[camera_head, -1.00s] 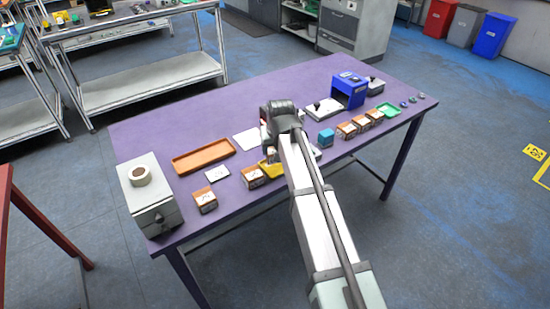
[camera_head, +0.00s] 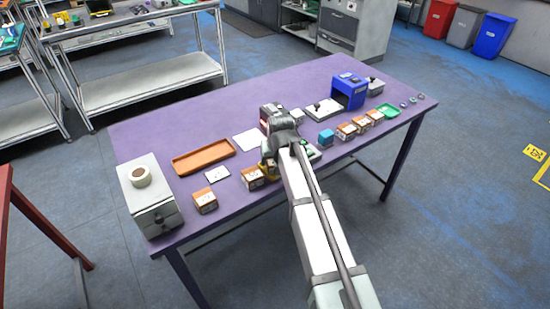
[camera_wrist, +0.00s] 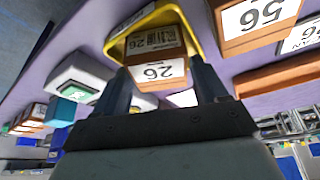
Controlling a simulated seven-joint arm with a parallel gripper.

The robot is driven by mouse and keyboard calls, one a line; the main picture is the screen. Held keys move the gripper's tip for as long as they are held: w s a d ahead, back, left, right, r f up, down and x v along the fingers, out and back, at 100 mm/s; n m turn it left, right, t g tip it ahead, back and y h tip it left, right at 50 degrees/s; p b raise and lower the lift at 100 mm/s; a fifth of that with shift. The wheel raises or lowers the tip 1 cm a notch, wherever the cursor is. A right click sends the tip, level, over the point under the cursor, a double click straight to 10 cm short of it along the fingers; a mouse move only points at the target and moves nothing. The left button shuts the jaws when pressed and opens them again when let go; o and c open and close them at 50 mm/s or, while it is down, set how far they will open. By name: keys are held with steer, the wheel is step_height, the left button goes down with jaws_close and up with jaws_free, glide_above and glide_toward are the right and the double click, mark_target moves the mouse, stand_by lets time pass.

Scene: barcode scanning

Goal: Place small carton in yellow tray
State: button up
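The small carton (camera_wrist: 157,50), brown with a white label reading 26, is between my gripper's two fingers (camera_wrist: 160,72) in the wrist view. The fingers lie close against its sides, and my gripper appears shut on it. The yellow tray (camera_wrist: 115,47) surrounds the carton in that view, so the carton is in or just over it; its contact with the tray floor is hidden. In the head view my gripper hides most of the yellow tray (camera_head: 269,178) at the table's near edge.
A carton marked 56 (camera_wrist: 255,22) stands close beside the tray. Another carton (camera_head: 205,200), an orange tray (camera_head: 203,156) and a drawer box (camera_head: 150,198) are to the left. A blue cube (camera_head: 326,136), several cartons and a green tray (camera_head: 388,110) are to the right.

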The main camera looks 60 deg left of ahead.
steer(key=shift+o, duration=1.2)
steer(key=shift+r, duration=0.1)
